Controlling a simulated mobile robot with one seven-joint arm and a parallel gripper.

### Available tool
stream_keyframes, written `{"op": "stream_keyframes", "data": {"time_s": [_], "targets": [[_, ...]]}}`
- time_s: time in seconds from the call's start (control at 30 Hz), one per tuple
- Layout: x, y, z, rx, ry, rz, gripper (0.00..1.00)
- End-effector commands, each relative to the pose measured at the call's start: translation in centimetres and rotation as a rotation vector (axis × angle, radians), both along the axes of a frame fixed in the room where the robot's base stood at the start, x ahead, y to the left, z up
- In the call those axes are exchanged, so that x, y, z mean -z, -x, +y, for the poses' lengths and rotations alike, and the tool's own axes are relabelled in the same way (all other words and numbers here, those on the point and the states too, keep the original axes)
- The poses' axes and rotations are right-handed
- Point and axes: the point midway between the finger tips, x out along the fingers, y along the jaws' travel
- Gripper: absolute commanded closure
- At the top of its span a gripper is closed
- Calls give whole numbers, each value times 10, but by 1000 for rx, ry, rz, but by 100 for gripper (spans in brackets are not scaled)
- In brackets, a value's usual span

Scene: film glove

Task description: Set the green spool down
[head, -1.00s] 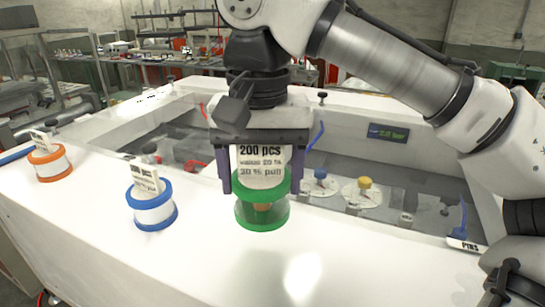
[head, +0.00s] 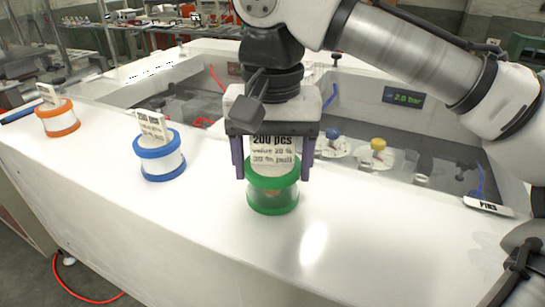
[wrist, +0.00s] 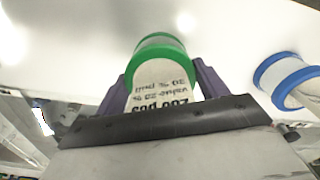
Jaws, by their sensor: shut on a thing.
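The green spool (head: 272,193) has green rims and a white printed card (head: 272,152) standing up from its top. It is upright at the front part of the white counter (head: 200,225). Whether its base touches the counter is hard to tell. My gripper (head: 274,172) comes down from above and is shut on it, one purple finger on each side of the card and upper rim. In the wrist view the green spool (wrist: 160,48) and its card sit between the fingers (wrist: 160,80).
A blue spool (head: 160,160) and an orange spool (head: 58,120) stand to the left on the counter. A recessed clear-covered bay with blue and yellow knobs (head: 378,146) lies behind. The counter right of the green spool is bare up to a "PINS" label (head: 488,206).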

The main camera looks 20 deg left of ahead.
Motion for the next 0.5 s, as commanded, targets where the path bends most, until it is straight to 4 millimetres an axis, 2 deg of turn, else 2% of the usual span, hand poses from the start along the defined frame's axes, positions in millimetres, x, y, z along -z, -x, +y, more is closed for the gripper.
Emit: {"op": "stream_keyframes", "data": {"time_s": [0.5], "targets": [[3, 0, 0, 0, 0, 0, 59]]}}
